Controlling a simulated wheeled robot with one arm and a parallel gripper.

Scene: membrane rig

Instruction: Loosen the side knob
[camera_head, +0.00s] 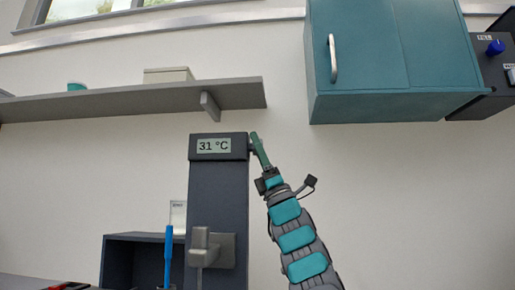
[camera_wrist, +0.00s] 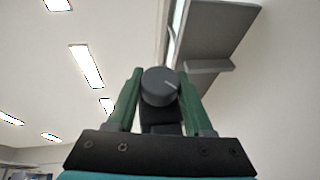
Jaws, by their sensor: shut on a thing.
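My gripper (camera_head: 257,147) is at the right side of the column's head, level with the display, and is shut on the side knob. In the head view the fingers largely hide the knob. It also shows in the wrist view (camera_wrist: 160,76), with a finger on either side of the knob.
A grey shelf (camera_head: 130,100) with a bracket is on the wall to the left. A teal cabinet (camera_head: 385,60) hangs at the upper right, beside a dark box with a blue knob (camera_head: 495,47). A blue upright tool (camera_head: 168,255) stands left of the column. The wall right of my arm is clear.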

